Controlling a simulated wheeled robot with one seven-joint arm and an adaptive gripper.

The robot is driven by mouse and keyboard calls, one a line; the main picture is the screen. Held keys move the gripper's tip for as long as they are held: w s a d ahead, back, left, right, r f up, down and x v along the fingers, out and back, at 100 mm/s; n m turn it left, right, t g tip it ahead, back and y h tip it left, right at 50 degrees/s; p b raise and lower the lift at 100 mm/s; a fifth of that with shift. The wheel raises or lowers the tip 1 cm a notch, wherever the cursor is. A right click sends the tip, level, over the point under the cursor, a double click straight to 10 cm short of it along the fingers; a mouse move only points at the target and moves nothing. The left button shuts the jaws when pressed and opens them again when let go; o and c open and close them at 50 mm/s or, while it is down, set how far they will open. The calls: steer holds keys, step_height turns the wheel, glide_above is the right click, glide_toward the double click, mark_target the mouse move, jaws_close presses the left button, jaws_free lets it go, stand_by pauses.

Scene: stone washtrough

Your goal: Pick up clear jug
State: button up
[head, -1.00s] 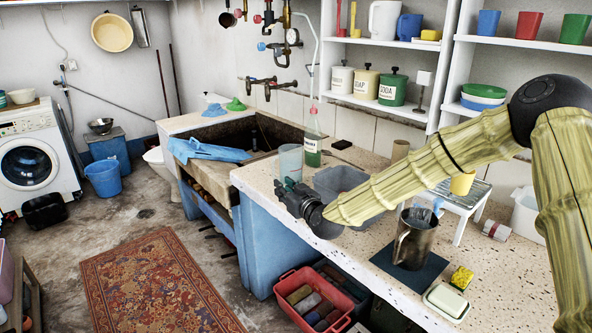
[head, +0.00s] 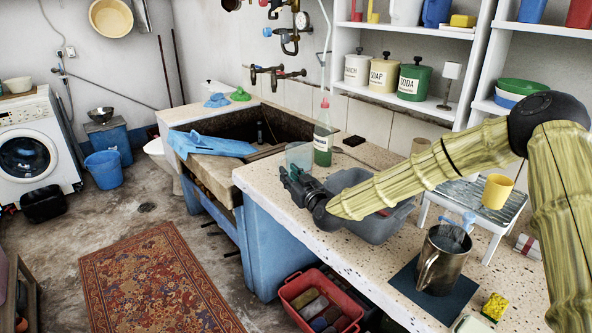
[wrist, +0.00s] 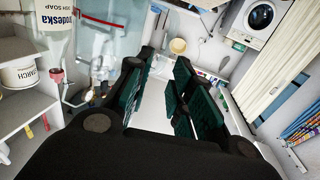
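The clear jug (head: 299,157) is a see-through, faintly bluish vessel standing on the speckled counter beside the basin, left of a green-labelled bottle (head: 323,138). My gripper (head: 286,174) is in front of it in the head view and overlaps its lower part. In the wrist view, the jug (wrist: 103,38) appears as a pale transparent shape at upper left, beyond the left finger and not between the fingers. My gripper's green-padded fingers (wrist: 156,98) are apart with nothing between them. Whether the gripper touches the jug cannot be told.
A grey tub (head: 384,228) lies on the counter just right of my gripper, partly behind my arm. A metal pitcher (head: 441,262) stands on a dark mat further right. A stand (head: 460,199) bears a yellow cup (head: 497,191). The stone basin (head: 262,126) is left of the jug.

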steer(key=shift+s+f, duration=0.15)
steer(key=shift+f, duration=0.3)
steer(key=shift+x, duration=0.9)
steer(key=shift+w+a, duration=0.35)
steer(key=shift+w, duration=0.05)
steer(key=shift+p+x, duration=0.35)
steer(key=shift+x, duration=2)
steer(key=shift+f, duration=0.1)
